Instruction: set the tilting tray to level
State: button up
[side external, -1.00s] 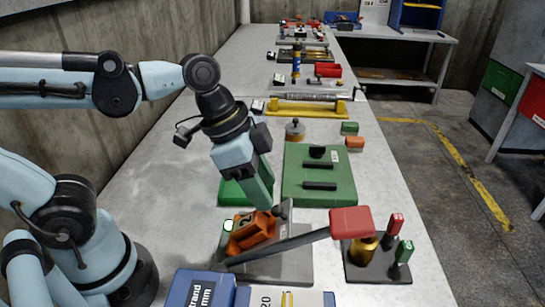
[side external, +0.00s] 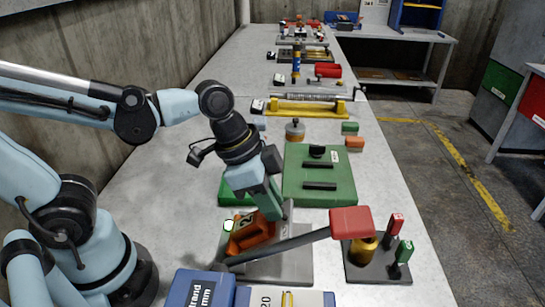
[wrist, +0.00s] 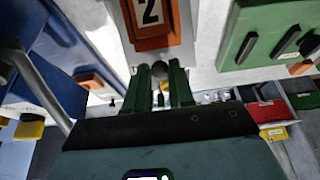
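The orange tray (side external: 250,234), marked with a 2, sits tilted on a grey fixture (side external: 290,268) at the front of the bench. The tray also shows at the top of the wrist view (wrist: 152,40). A dark round knob (wrist: 168,70) lies just below its label there. My gripper (side external: 274,213) is at the tray's far right edge, pointing down. In the wrist view its two green fingers (wrist: 160,70) are apart, with their tips at the knob. I cannot tell whether they touch it. The gripper partly hides the tray's upper edge and the upright behind it.
A long grey lever with a red handle (side external: 351,222) crosses in front of the tray. Red and green handles (side external: 397,240) stand to the right. A blue box (side external: 200,288) is at the near edge. A green plate (side external: 320,180) with black bars lies behind.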

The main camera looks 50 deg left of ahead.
aim_at(290, 216)
grip_shut()
jog(key=shift+w+d, duration=0.1)
jog(key=shift+w+d+f+g+y, duration=0.6)
jog(key=shift+w+g+y, duration=0.05)
jog(key=shift+g+y, duration=0.15)
jog(key=shift+w+d+f+g+y, duration=0.5)
jog(key=shift+f+g+y, duration=0.2)
jog(key=shift+w+d+f, duration=0.3)
jog(key=shift+f, duration=0.3)
jog(key=shift+w+d+f, duration=0.3)
jog(key=shift+f, duration=0.25)
jog(key=shift+w+d+f, duration=0.15)
jog(key=shift+d+f, duration=0.1)
jog(key=shift+f, duration=0.5)
